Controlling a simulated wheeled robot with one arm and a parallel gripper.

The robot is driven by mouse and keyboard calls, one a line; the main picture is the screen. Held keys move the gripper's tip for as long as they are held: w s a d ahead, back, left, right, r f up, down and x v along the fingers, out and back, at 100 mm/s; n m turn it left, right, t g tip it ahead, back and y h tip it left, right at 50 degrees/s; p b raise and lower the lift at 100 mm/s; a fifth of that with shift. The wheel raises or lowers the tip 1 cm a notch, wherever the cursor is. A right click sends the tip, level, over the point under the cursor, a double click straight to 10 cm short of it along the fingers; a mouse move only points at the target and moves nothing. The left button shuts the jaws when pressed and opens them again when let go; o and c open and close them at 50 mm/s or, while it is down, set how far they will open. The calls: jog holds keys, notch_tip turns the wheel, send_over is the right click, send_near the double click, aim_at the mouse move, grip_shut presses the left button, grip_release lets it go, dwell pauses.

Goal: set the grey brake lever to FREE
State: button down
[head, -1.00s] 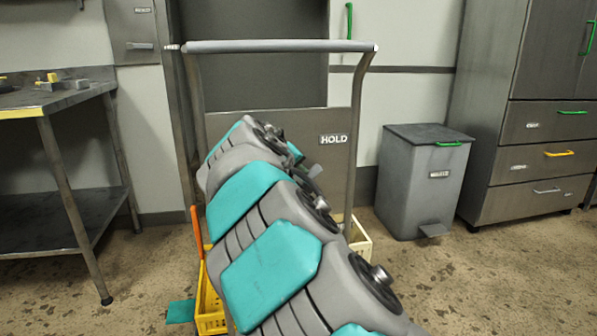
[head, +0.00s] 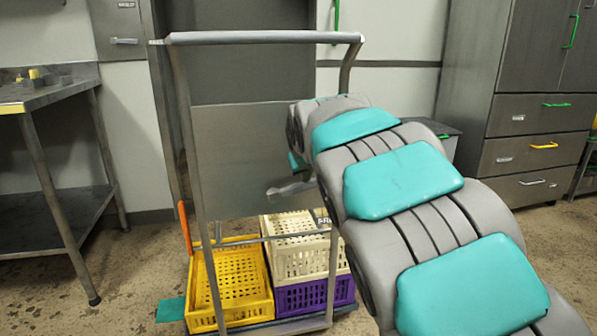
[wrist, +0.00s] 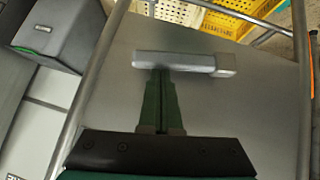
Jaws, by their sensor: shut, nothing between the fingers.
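The grey brake lever (head: 290,188) sticks out, near level, on the trolley's grey panel (head: 235,150), just left of my arm in the head view. In the wrist view the lever (wrist: 185,62) lies across the picture as a pale bar with a thicker right end. My gripper (wrist: 160,72) has its green fingers together and empty, tips at the lever's edge; I cannot tell whether they touch it. A label starting "FR" (head: 321,214) shows partly beside my arm, below the lever.
The trolley's push bar (head: 265,38) and side tubes frame the panel. A yellow crate (head: 230,285), a cream crate (head: 295,250) and a purple crate (head: 300,296) sit on its base. A steel table (head: 50,95) stands left, drawer cabinets (head: 535,115) right. A grey bin (wrist: 65,35) is near.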

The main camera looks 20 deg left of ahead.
aim_at(313, 191)
jog(key=shift+w+d+f+m+g+y+b, duration=0.15)
jog(key=shift+d+f+m+g+y+b, duration=0.15)
jog(key=shift+f+y, duration=0.3)
jog(key=shift+w+d+f+m+g+y+b, duration=0.2)
jog(key=shift+f+m+g+y, duration=0.15)
jog(key=shift+f, duration=0.3)
jog(key=shift+w+d+f+m+g+y+b, duration=0.1)
jog(key=shift+f+m+g+y+b, duration=0.25)
jog(key=shift+f+y+b, duration=0.4)
jog(key=shift+s+d+f+m+g+y+b, duration=0.1)
jog(key=shift+f+m+g+y+b, duration=0.35)
jog(key=shift+f, duration=0.6)
jog(key=shift+w+d+f+m+g+y+b, duration=0.15)
jog(key=shift+f+m+y+b, duration=0.25)
jog(key=shift+f+y, duration=0.45)
jog(key=shift+a+f, duration=0.1)
jog(key=shift+f, duration=0.05)
